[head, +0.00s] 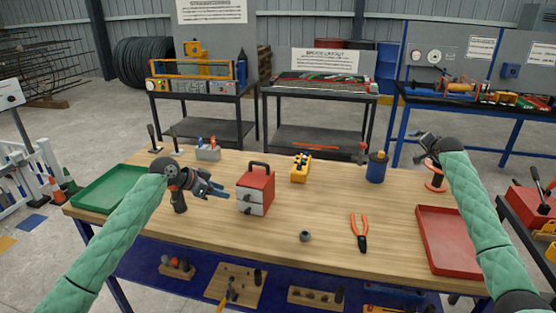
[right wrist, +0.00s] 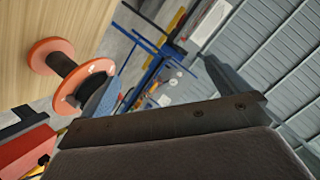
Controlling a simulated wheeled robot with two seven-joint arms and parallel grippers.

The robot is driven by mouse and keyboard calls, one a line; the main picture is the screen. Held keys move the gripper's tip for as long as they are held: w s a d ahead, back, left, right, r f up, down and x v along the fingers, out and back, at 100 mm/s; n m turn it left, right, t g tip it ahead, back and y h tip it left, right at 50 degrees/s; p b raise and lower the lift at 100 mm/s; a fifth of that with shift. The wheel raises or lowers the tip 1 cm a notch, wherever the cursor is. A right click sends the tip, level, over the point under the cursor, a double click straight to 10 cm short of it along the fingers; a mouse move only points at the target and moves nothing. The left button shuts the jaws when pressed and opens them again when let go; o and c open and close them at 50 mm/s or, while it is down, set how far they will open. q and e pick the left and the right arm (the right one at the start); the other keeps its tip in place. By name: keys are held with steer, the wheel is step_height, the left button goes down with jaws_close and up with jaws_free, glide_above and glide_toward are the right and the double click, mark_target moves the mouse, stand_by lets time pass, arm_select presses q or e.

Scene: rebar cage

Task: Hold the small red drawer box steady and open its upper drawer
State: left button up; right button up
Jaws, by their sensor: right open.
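The small red drawer box (head: 257,181) stands upright on the wooden workbench, with a dark handle on top and two pale drawer fronts (head: 251,202) facing forward. Both drawers look shut. My left gripper (head: 219,191) is just left of the box, its fingers pointing toward it. A small gap seems to remain, and its jaw opening is unclear. My right gripper (head: 425,140) is open and empty, raised above the bench's back right, well away from the box. In the right wrist view, part of my right gripper (right wrist: 175,121) fills the lower middle; the box is not there.
The workbench (head: 320,215) carries a green tray (head: 110,188) at left, a red tray (head: 446,243) at right, orange-handled pliers (head: 359,232), a yellow item (head: 300,168) and a blue can (head: 377,167). An orange spool (right wrist: 64,68) is near my right gripper. Bench front-centre is mostly clear.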

steer(key=w+a+r+n+g+y, duration=0.15)
steer(key=w+a, duration=0.25)
steer(key=a, duration=0.8)
steer(key=w+a+r+g+y, duration=0.1)
steer(key=w+a+y, duration=0.2)
steer(key=a, duration=0.9)
steer(key=a+r+n+g+y, duration=0.1)
steer(key=a+r+g, duration=0.15)
steer(key=a, duration=1.05)
steer(key=a+r+n+g+y, duration=0.15)
steer(key=a+r, duration=0.25)
steer(key=a, duration=1)
steer(key=n+g+h, duration=0.2)
steer(key=g+h, duration=0.3)
steer(key=g, duration=0.2)
glide_above(256, 177)
step_height(256, 177, down, 11)
steer(key=shift+w+r, duration=0.1)
steer(key=shift+w, duration=0.05)
steer(key=shift+f, duration=4.05)
steer(key=shift+c, duration=0.2)
